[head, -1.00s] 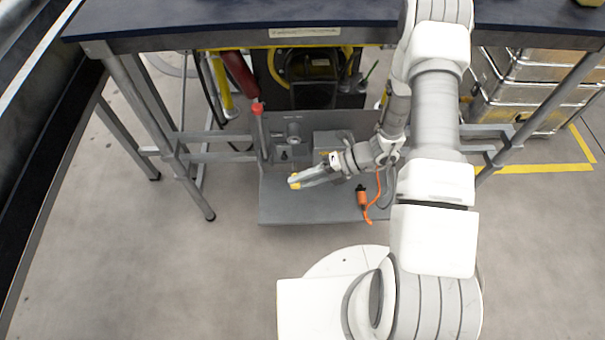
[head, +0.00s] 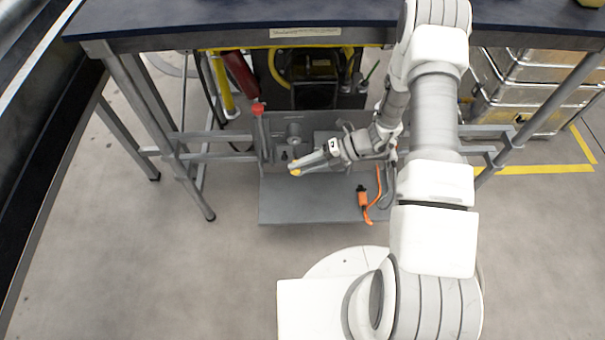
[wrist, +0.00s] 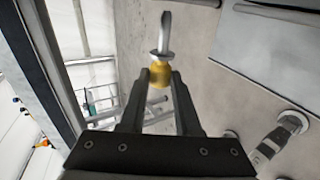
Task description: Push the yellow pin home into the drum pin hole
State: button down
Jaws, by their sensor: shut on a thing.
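The yellow pin (wrist: 161,76) is between my fingertips in the wrist view, with a pale collar and a metal shank pointing away from my gripper (wrist: 161,84). In the head view the pin (head: 295,169) shows as a small yellow spot at the tip of my gripper (head: 302,165). My gripper is shut on it and holds it above the grey plate, near the grey metal fittings. A small upright grey cylinder (head: 293,129) stands behind it. I cannot tell which fitting is the drum, and I cannot make out its pin hole.
The grey plate (head: 305,207) is bare at its front left. A red-knobbed lever (head: 258,108) stands at its left. An orange-handled object with a cord (head: 362,196) lies at its right. The blue-topped bench (head: 200,25) overhangs behind, and metal cases (head: 530,95) stand at the right.

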jog(key=shift+w, duration=0.7)
jog(key=shift+p, duration=0.35)
dwell(1.2)
jog(key=shift+w+b, duration=0.4)
jog(key=shift+w, duration=1.05)
jog(key=shift+w, duration=0.3)
jog(key=shift+w, duration=0.45)
jog(key=shift+s, duration=0.1)
jog(key=shift+s+p, duration=0.65)
jog(key=shift+s, duration=1.1)
